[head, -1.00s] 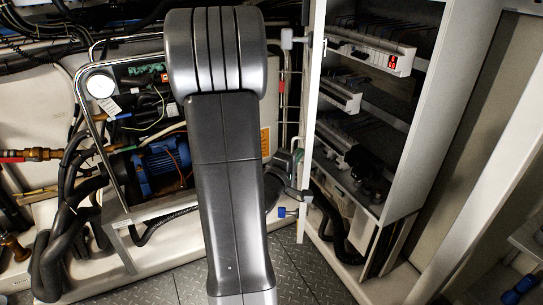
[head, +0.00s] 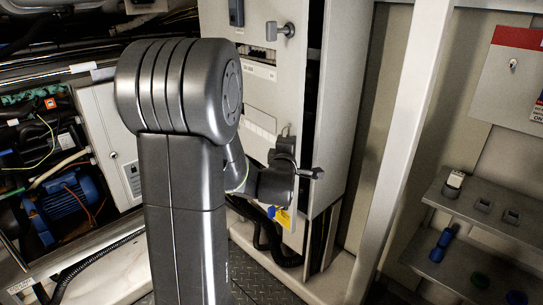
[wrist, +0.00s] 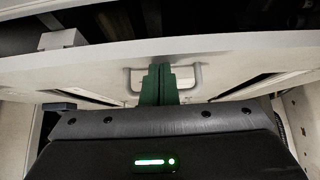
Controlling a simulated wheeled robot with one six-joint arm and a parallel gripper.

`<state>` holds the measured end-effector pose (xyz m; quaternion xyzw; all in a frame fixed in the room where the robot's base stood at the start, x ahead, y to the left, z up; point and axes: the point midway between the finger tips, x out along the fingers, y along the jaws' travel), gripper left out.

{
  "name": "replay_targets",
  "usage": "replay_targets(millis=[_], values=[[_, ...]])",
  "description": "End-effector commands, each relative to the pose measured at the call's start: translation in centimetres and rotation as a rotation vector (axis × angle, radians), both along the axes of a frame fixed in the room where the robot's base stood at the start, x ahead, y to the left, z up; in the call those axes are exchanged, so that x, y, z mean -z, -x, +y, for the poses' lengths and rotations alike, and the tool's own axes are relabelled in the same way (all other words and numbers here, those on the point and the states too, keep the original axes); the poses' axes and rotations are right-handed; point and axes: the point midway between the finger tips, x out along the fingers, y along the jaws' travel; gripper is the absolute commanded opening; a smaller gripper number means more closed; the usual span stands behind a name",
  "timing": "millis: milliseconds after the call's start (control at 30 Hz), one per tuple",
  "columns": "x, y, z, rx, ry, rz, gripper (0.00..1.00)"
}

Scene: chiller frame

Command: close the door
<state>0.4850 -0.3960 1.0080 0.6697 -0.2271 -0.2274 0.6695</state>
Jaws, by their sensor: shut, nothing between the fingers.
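The door (head: 268,75) is a pale cabinet panel. In the head view it stands almost in its frame, with a dark gap along its right edge. An upper latch (head: 281,30) and a lower latch (head: 312,173) stick out near that edge. My gripper (head: 275,180) is at the lower front of the door, its fingertips hidden there. In the wrist view the green fingers of my gripper (wrist: 158,85) are together and empty, against or very close to the door (wrist: 95,66). A bracket-like handle (wrist: 197,76) shows behind them. Contact is hard to tell.
The cabinet's side wall (head: 343,110) stands right of the door. A pale post (head: 398,150) and a shelf (head: 480,215) are farther right. A blue motor (head: 68,207) with hoses is at left. Dark hoses (head: 265,235) lie below the door.

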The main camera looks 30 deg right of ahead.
Motion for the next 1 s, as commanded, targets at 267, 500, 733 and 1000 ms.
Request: replay_targets(millis=[267, 500, 733, 1000], values=[[0.2, -0.4, -2.8, 0.0, 0.001, 0.001, 0.0], [0.0, -0.5, -3.3, 0.0, 0.0, -0.001, 0.0], [0.0, -0.5, -3.3, -0.001, 0.0, 0.0, 0.0], [0.1, -0.4, -3.3, -0.001, 0.001, -0.001, 0.0]])
